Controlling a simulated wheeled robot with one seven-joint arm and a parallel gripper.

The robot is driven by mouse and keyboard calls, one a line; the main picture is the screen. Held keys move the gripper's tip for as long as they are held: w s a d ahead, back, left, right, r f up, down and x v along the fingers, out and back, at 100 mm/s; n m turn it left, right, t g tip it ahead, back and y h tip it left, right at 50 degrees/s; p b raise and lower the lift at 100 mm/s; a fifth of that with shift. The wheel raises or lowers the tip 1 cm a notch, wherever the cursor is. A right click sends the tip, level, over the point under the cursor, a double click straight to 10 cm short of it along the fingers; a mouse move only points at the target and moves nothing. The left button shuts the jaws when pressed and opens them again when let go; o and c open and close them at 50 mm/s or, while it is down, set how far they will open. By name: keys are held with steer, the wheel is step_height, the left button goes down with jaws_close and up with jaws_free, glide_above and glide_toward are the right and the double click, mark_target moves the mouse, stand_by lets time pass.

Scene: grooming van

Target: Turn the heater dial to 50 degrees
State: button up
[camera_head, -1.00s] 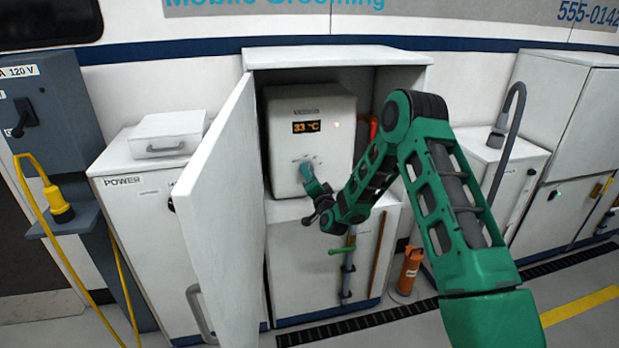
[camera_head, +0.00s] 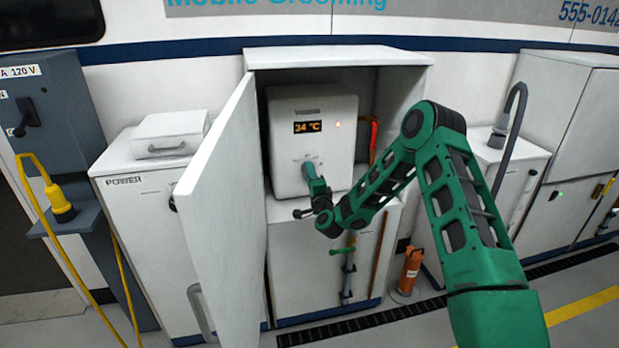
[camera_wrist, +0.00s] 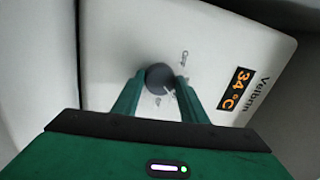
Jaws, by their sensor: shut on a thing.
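The heater (camera_head: 340,110) is a white box inside an open cabinet. Its orange display (camera_head: 307,127) reads 34 °C, and the same reading shows on the display in the wrist view (camera_wrist: 234,89). The heater dial (camera_wrist: 159,77) is a dark round knob on the heater's front panel. In the head view the dial is mostly hidden by my gripper (camera_head: 309,170). In the wrist view my gripper (camera_wrist: 158,88) has its two green fingers on either side of the dial, closed on it. The printed marks around the dial are too small to read fully.
The white cabinet door (camera_head: 220,200) stands open to the left of my gripper. A red-handled object (camera_head: 373,138) is inside the cabinet, right of the heater. A green-handled valve (camera_head: 342,250) and an orange cylinder (camera_head: 410,270) are below.

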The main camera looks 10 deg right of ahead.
steer(key=shift+d, duration=0.35)
steer(key=o, duration=1)
steer(key=shift+f, duration=0.1)
steer(key=shift+a, duration=0.15)
steer(key=shift+s+f, duration=0.2)
steer(key=shift+s, duration=1.55)
steer(key=shift+s+f, duration=0.15)
steer(key=shift+s, duration=1.65)
steer(key=shift+s+f, duration=0.2)
steer(key=shift+s, duration=1.55)
